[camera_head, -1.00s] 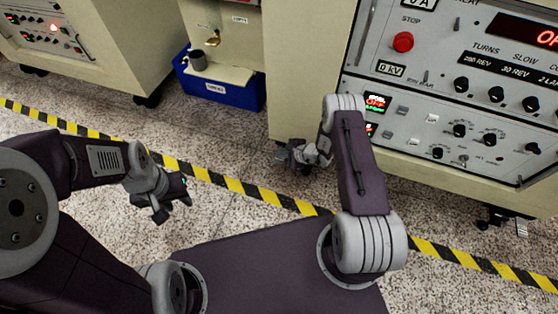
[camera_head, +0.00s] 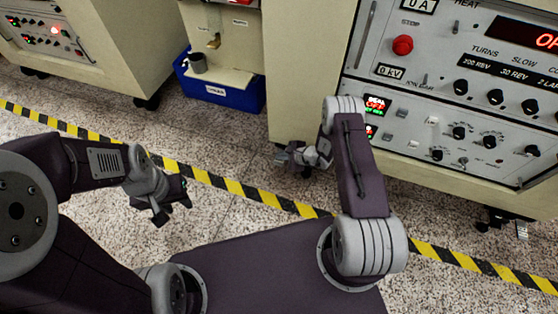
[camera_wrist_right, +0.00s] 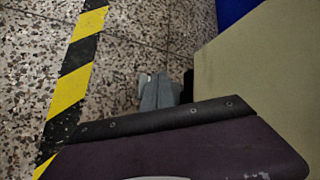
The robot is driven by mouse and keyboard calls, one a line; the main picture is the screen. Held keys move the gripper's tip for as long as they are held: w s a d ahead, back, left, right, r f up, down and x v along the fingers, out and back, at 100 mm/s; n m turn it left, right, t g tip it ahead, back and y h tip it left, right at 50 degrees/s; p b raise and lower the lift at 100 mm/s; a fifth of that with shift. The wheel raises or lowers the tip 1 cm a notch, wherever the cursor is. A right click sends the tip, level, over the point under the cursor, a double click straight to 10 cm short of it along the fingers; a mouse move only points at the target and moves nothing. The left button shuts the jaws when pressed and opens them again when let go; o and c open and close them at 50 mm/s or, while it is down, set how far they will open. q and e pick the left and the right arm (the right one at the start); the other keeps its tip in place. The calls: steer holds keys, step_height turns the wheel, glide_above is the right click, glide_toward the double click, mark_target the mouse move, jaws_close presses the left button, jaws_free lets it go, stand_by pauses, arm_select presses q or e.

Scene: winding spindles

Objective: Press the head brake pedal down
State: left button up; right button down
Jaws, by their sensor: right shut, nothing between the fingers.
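A small light grey pedal-like plate (camera_head: 522,229) hangs low under the right-hand machine in the head view, near the floor. I cannot tell whether it is the head brake pedal. My right gripper (camera_head: 283,157) is shut and empty, low beside the cabinet's lower left corner, far left of that plate. In the right wrist view a dark purple part of my gripper fills the bottom. Beyond it a grey piece (camera_wrist_right: 159,92) shows against the floor, partly hidden; I cannot tell what it is. My left gripper (camera_head: 172,209) hangs over the floor at the left, its finger gap unclear.
The beige machine with a control panel (camera_head: 400,155) stands at the right. A blue bin (camera_head: 228,94) sits on the floor left of it. Black-yellow tape (camera_head: 235,187) crosses the speckled floor. Another cabinet (camera_head: 115,62) stands at upper left.

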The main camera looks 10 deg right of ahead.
mark_target(279, 160)
stand_by(0.8)
steer(key=shift+f+b, duration=0.3)
steer(key=shift+f, duration=0.15)
steer(key=shift+f+b, duration=0.85)
steer(key=shift+f, duration=0.3)
stand_by(0.9)
steer(key=shift+r, duration=0.1)
steer(key=shift+r+p, duration=1.55)
step_height(279, 160, up, 5)
steer(key=p, duration=0.4)
steer(key=shift+r+p, duration=0.1)
steer(key=shift+p, duration=0.3)
